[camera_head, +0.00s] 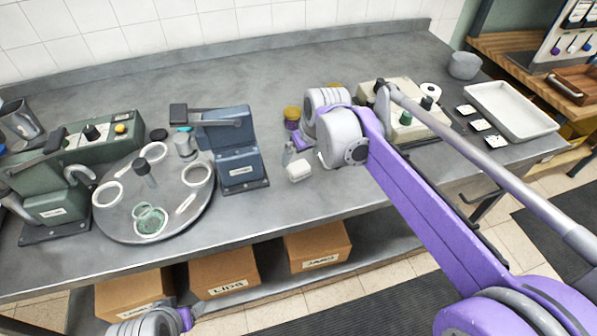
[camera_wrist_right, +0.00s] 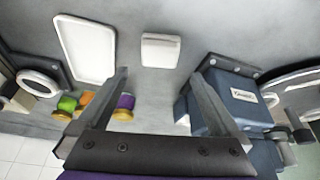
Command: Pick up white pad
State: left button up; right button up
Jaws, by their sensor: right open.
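The white pad (camera_head: 299,172) is a small pale block with rounded corners, lying flat on the grey worktop right of the blue device. In the right wrist view the white pad (camera_wrist_right: 161,50) is ahead of my fingertips, roughly centred between them. My right gripper (camera_wrist_right: 160,75) is open, with nothing between its fingers. In the head view my right gripper (camera_head: 295,150) is just behind the pad and partly hidden by my own wrist. Part of my left arm shows at the bottom left of the head view; its gripper jaws do not show.
The blue device (camera_head: 240,165) stands close on the pad's left, beside a round turntable (camera_head: 204,222) with rings. A shallow white tray (camera_wrist_right: 87,48) lies beside the pad in the wrist view. Bare worktop lies before the pad.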

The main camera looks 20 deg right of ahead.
aim_at(299, 166)
jog(key=x, duration=0.7)
jog(key=shift+s+d+f+b, duration=0.1)
jog(key=shift+s+b, duration=0.15)
jog(key=shift+b, duration=0.1)
jog(key=c, duration=1.2)
notch_tip(299, 166, up, 10)
jog(key=shift+r+p, duration=0.1)
jog(key=shift+p, duration=0.5)
jog(key=shift+c, duration=0.2)
